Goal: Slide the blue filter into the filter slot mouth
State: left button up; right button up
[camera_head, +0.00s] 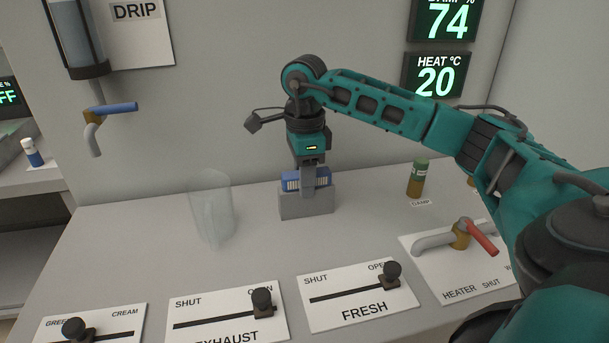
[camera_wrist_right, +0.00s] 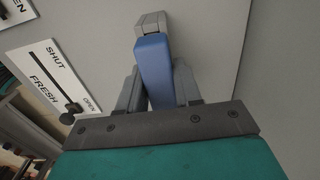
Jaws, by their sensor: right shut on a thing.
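The blue filter (camera_head: 292,181) is a flat blue piece with a pale ribbed face, seen at the middle of the head view. It stands upright at the top of the grey filter slot block (camera_head: 306,204) on the counter. My right gripper (camera_head: 309,182) points down and is shut on the filter, one finger covering part of its face. In the right wrist view the filter (camera_wrist_right: 154,68) is between my fingers (camera_wrist_right: 158,88), its far end meeting the grey block (camera_wrist_right: 151,23). How deep it sits in the mouth is hidden. My left gripper is out of view.
A clear glass vessel (camera_head: 211,208) stands left of the block. Slider panels FRESH (camera_head: 350,312) and EXHAUST (camera_head: 215,328) lie in front. A green-capped bottle (camera_head: 417,178) and a red-handled heater valve (camera_head: 481,238) are to the right.

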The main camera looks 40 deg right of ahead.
jog(key=shift+f, duration=0.2)
jog(key=o, duration=1)
jog(key=shift+r, duration=0.1)
jog(key=shift+o, duration=0.7)
notch_tip(320, 180, up, 13)
jog(key=p, duration=0.2)
jog(key=shift+p, duration=0.35)
